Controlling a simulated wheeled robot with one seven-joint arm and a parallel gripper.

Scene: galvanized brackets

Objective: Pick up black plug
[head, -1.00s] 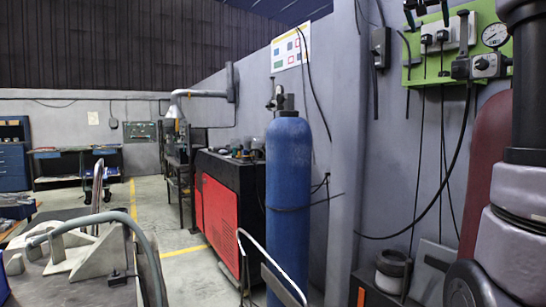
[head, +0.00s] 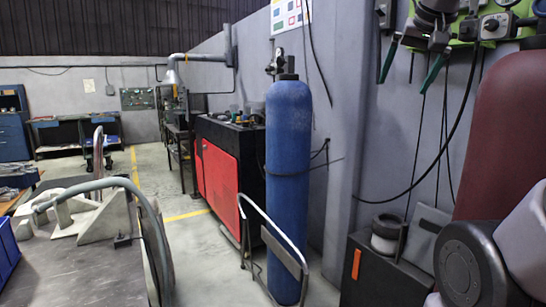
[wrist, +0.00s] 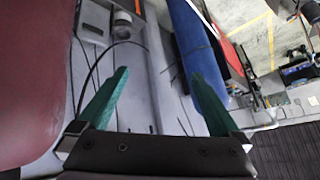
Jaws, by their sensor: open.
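I cannot make out the black plug for certain in either view now. Black cords (head: 444,120) hang down the wall below the green board (head: 520,36); their upper ends are hidden behind my gripper or cut off by the top edge. A dark connector with a thick black cable (head: 467,80) shows beside a grey socket (head: 495,27) on the board. My gripper (head: 411,66) is in front of the wall at the upper right, its green fingers spread and pointing down. The wrist view shows the same open fingers (wrist: 160,73) with nothing between them.
A blue gas cylinder (head: 288,190) stands by the wall with a metal frame (head: 285,255) before it. A red and black cabinet (head: 220,178) is behind. A dark box (head: 385,275) stands below the wall cords. A bench (head: 75,270) with grey brackets is at left. The aisle is clear.

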